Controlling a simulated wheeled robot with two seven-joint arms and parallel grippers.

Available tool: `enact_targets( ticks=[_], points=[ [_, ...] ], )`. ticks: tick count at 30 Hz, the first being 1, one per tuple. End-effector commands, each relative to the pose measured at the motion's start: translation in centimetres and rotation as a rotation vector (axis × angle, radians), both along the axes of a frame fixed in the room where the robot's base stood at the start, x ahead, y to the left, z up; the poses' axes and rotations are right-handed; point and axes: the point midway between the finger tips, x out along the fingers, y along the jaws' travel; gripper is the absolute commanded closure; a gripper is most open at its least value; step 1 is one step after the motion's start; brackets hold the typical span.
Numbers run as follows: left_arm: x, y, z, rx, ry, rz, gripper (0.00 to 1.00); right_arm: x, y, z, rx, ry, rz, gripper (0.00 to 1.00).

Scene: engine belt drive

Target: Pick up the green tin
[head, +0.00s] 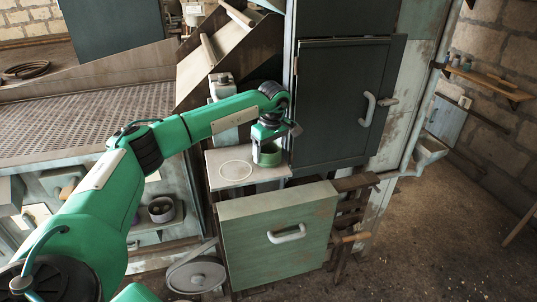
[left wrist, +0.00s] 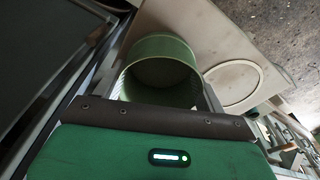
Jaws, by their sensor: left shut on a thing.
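The green tin (head: 267,156) is at the right part of a small pale shelf (head: 213,177), beside a cabinet. In the left wrist view the tin (left wrist: 160,58) is a round, open-topped green can between my fingers. My left gripper (head: 266,148) reaches down from above and is shut on the tin. I cannot tell whether the tin's base touches the shelf. A pale ring outline (head: 235,171) on the shelf lies just left of the tin; it also shows in the left wrist view (left wrist: 234,86). My right gripper is not in view.
A dark cabinet door (head: 335,100) with a pale handle stands right behind the gripper. A green drawer-like box (head: 283,235) juts out below the shelf. A perforated metal bench (head: 90,125) is at left. Open floor (head: 430,240) lies at right.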

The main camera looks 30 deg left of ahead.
Motion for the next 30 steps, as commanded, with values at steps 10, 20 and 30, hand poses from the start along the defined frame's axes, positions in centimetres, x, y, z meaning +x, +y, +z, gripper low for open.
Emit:
enact_targets(
  ticks=[10,20,30],
  points=[
    [0.1,0.0,2.2,0.001,-0.005,0.001,0.51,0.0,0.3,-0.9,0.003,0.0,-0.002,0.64],
    [0.1,0.0,10.7,-0.002,-0.008,0.001,0.51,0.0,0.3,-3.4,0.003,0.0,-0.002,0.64],
    [0.1,0.0,18.5,0.0,-0.002,0.0,0.51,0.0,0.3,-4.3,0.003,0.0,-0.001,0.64]
  ],
)
